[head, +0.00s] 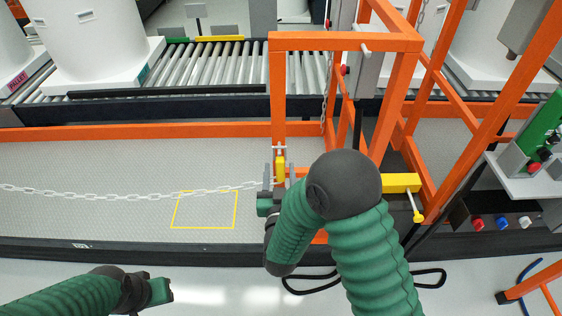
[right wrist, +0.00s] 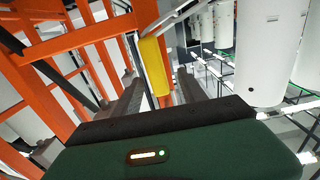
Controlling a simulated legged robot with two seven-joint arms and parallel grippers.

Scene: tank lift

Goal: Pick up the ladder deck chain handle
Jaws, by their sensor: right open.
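The yellow chain handle (head: 280,168) hangs upright by the orange ladder frame, at the right end of the pale deck chain (head: 120,194). My right gripper (head: 276,181) is at the handle, its green body just below and left of it. In the right wrist view the handle (right wrist: 154,66) stands between the two dark fingers of the open gripper (right wrist: 160,88), with a gap visible on each side. My left gripper (head: 162,291) is low at the left, away from the chain; its jaw state is unclear.
The orange ladder frame (head: 278,100) rises right beside the handle. A yellow outlined square (head: 205,228) marks the grey deck (head: 100,165). Behind are a roller conveyor (head: 225,65) and white tanks (head: 90,45). A control panel (head: 535,165) stands at the right.

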